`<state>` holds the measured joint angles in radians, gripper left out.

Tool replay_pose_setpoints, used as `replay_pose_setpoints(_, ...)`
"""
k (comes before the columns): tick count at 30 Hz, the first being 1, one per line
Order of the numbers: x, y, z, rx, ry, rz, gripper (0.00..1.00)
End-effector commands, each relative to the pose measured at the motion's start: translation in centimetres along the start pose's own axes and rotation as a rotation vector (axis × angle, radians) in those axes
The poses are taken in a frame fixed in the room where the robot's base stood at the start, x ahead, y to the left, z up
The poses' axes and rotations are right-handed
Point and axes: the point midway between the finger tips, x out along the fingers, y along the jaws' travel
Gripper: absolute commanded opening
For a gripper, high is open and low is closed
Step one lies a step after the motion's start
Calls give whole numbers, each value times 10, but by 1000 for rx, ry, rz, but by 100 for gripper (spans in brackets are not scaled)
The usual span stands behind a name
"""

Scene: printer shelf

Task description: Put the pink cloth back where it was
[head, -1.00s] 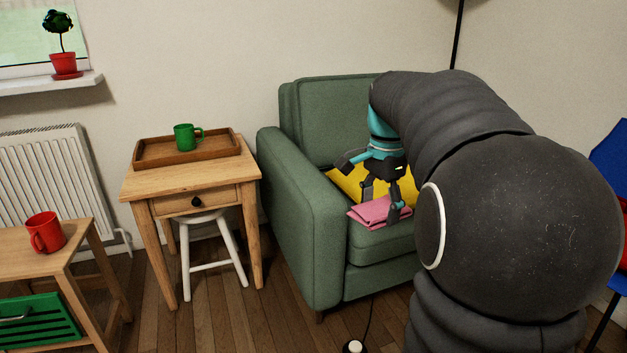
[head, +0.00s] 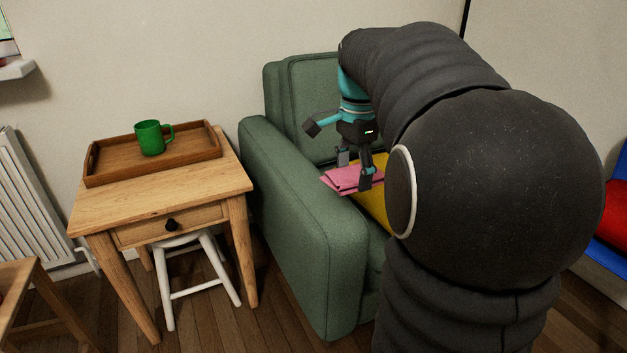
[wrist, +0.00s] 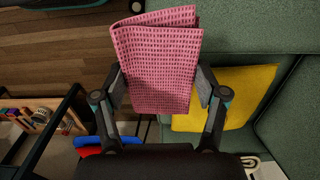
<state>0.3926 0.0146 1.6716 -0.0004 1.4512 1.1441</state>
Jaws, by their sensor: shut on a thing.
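The pink cloth (head: 352,180) is folded and held in my gripper (head: 356,172), raised above the green armchair's seat in the head view. In the wrist view the pink cloth (wrist: 157,62) hangs between the two fingers of my gripper (wrist: 160,92), which are shut on it. It shows a waffle weave and a fold along its upper edge. Part of the cloth is hidden behind the fingers in the head view.
A green armchair (head: 300,215) is under the cloth, with a yellow cloth or cushion (wrist: 240,92) on it. To its left, a wooden side table (head: 105,208) bears a brown tray (head: 190,157) with a green mug (head: 149,138). A white stool (head: 198,281) stands underneath.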

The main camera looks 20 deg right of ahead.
Motion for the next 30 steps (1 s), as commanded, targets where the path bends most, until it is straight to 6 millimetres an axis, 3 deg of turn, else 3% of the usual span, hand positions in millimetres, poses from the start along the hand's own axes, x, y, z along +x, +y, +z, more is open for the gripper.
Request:
replay_pose_setpoints(5, 11, -16, -1, -2, -1, 2, 34)
replay_pose_setpoints(19, 63, -102, -4, -2, -1, 3, 34)
replay_pose_setpoints(24, 70, -115, -4, 0, 0, 0, 34)
replay_pose_setpoints(30, 85, -116, -4, 0, -1, 2, 34)
